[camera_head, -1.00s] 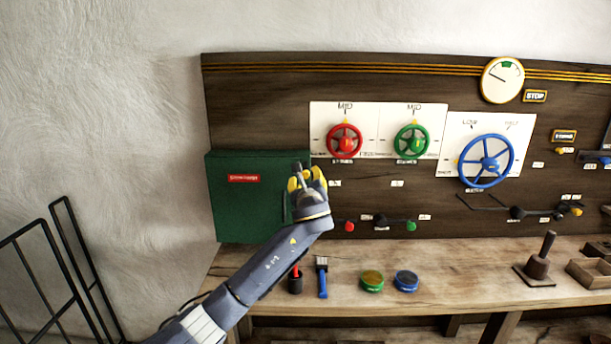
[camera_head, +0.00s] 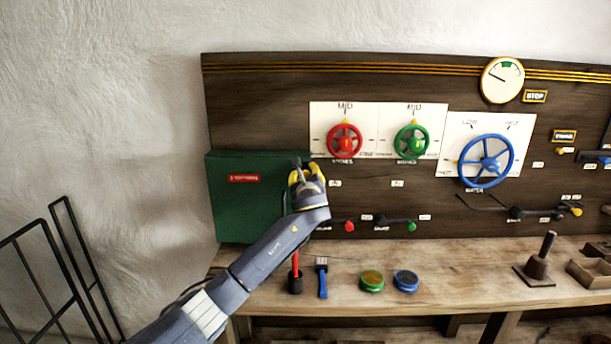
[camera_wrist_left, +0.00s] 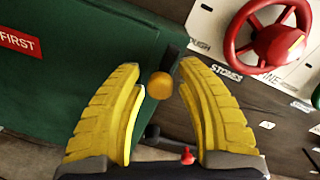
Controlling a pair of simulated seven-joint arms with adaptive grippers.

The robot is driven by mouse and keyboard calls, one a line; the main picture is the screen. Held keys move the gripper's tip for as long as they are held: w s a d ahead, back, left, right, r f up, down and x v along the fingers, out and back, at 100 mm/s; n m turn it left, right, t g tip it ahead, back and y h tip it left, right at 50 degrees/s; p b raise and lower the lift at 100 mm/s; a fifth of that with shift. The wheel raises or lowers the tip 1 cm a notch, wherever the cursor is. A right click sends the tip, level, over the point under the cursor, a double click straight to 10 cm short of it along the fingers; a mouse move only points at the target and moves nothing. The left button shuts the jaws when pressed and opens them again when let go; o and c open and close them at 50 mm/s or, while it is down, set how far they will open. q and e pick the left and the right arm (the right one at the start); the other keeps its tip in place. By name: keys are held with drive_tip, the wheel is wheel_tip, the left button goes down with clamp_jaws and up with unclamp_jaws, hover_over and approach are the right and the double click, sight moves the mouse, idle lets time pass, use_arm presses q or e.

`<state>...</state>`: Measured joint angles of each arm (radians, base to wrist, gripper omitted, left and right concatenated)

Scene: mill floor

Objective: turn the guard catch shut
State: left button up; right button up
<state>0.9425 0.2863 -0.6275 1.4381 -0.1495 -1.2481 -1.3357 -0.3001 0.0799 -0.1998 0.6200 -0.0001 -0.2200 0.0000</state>
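The green guard box (camera_head: 243,195) with a red label hangs at the left end of the dark panel, its front looking closed. In the left wrist view the catch (camera_wrist_left: 160,86) is a short black lever with a yellow-orange knob, at the right edge of the green guard (camera_wrist_left: 85,70). My left gripper (camera_head: 304,172) is in front of the box's right edge and largely hides the catch in the head view. In the wrist view its yellow fingers (camera_wrist_left: 160,78) are open, one on each side of the knob, with gaps visible. My right gripper is not in view.
A red handwheel (camera_head: 345,141) and a green one (camera_head: 412,141) sit to the right of the gripper. Below are small levers with a red knob (camera_head: 349,226) and a green knob.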

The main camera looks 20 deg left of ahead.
use_arm(q)
clamp_jaws()
drive_tip(key=shift+n, duration=0.3)
drive_tip(key=n, duration=0.3)
drive_tip(key=shift+n, duration=0.3)
drive_tip(key=n, duration=0.4)
drive_tip(key=shift+g+h, duration=0.3)
drive_tip(key=n, duration=0.4)
drive_tip(key=shift+n+h, duration=0.3)
drive_tip(key=shift+n, duration=2.1)
